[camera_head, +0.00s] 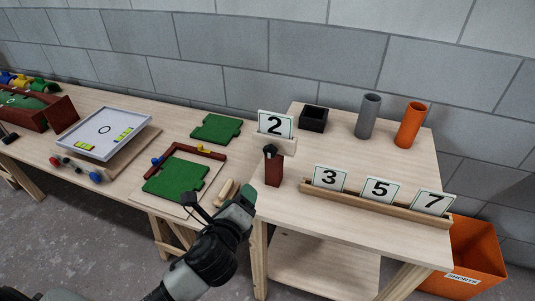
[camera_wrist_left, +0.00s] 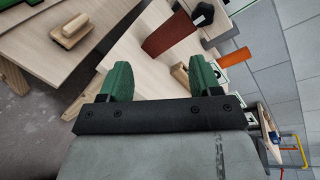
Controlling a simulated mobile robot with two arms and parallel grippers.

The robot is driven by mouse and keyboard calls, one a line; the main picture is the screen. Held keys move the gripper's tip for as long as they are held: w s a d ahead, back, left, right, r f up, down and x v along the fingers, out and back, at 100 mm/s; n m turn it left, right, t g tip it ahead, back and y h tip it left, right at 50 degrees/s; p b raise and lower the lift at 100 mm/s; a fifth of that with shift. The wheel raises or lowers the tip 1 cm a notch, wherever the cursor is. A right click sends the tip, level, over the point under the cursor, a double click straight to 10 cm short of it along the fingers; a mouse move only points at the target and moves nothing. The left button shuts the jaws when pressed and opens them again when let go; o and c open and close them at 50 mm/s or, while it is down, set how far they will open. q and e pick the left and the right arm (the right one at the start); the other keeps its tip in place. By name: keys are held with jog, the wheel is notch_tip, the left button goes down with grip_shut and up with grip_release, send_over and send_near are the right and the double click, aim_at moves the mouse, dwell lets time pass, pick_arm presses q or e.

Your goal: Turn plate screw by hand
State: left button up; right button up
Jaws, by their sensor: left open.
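A white plate marked 2 (camera_head: 275,124) stands in a pale wooden head on top of a dark red post (camera_head: 273,172), near the left edge of the right table. A black screw knob (camera_head: 270,150) sits on the front of that head. In the left wrist view the post (camera_wrist_left: 172,36) lies beyond the fingers, with the black knob (camera_wrist_left: 203,14) at its upper right. My left gripper (camera_head: 245,199), with green fingers, is below and left of the post in the head view. Its fingers (camera_wrist_left: 161,75) are apart with nothing between them. My right gripper is not in view.
A wooden rack (camera_head: 388,208) holds plates 3, 5 and 7 along the table's front. A black box (camera_head: 314,119), a grey tube (camera_head: 368,116) and an orange tube (camera_head: 411,125) stand behind. An orange bin (camera_head: 478,255) stands right. Green panels (camera_head: 176,180) and a wooden float (camera_wrist_left: 70,32) lie left.

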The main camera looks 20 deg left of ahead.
aim_at(269, 152)
pick_arm(q)
jog(key=w+r+m+t, duration=0.1)
jog(key=w+m, duration=0.1)
jog(key=w, duration=0.2)
jog(key=w+d+r+m+h, duration=0.1)
jog(key=w+m, duration=0.2)
jog(key=w, duration=0.2)
jog(key=w+d+r+m+t+h+p, duration=0.1)
jog(key=w+m, duration=0.2)
jog(key=w, duration=0.1)
jog(key=shift+w+d+t, duration=0.2)
jog(key=shift+w+t, duration=0.1)
jog(key=shift+w, duration=0.05)
jog(key=c, duration=0.9)
